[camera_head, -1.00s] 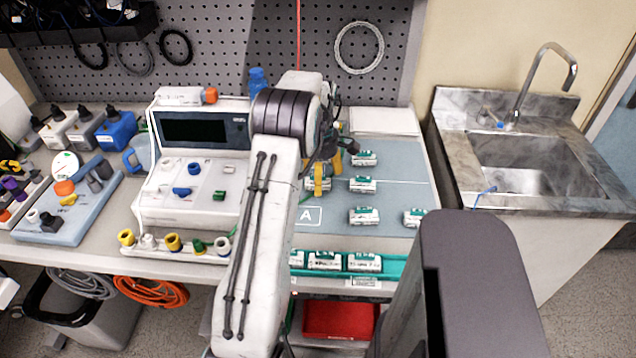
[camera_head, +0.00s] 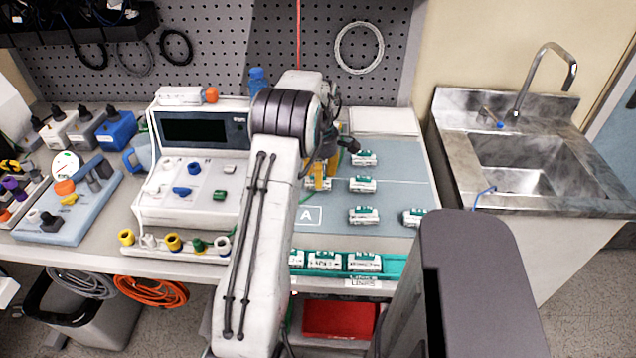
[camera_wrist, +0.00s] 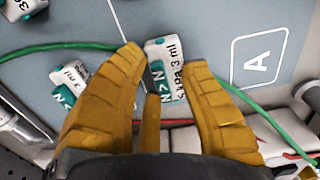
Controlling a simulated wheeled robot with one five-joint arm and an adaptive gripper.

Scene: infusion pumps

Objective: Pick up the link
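The link, a small white block with teal labels (camera_wrist: 165,72), lies on the blue-grey mat in the wrist view. My gripper (camera_wrist: 166,58) has thick yellow fingers, one on each side of this block, with the tips very close to its sides. A third yellow finger shows below, over the near end of the block. No lift off the mat shows. In the head view my gripper (camera_head: 319,176) is down at the mat, and its fingers partly hide the block. Other similar links (camera_head: 363,184) stand on the mat to the right.
A teal rack (camera_head: 394,267) of links runs along the bench front. A white pump console (camera_head: 190,202) stands to the left. In the wrist view a green cord (camera_wrist: 270,118) lies nearby, and another link (camera_wrist: 68,80) is close to the left finger.

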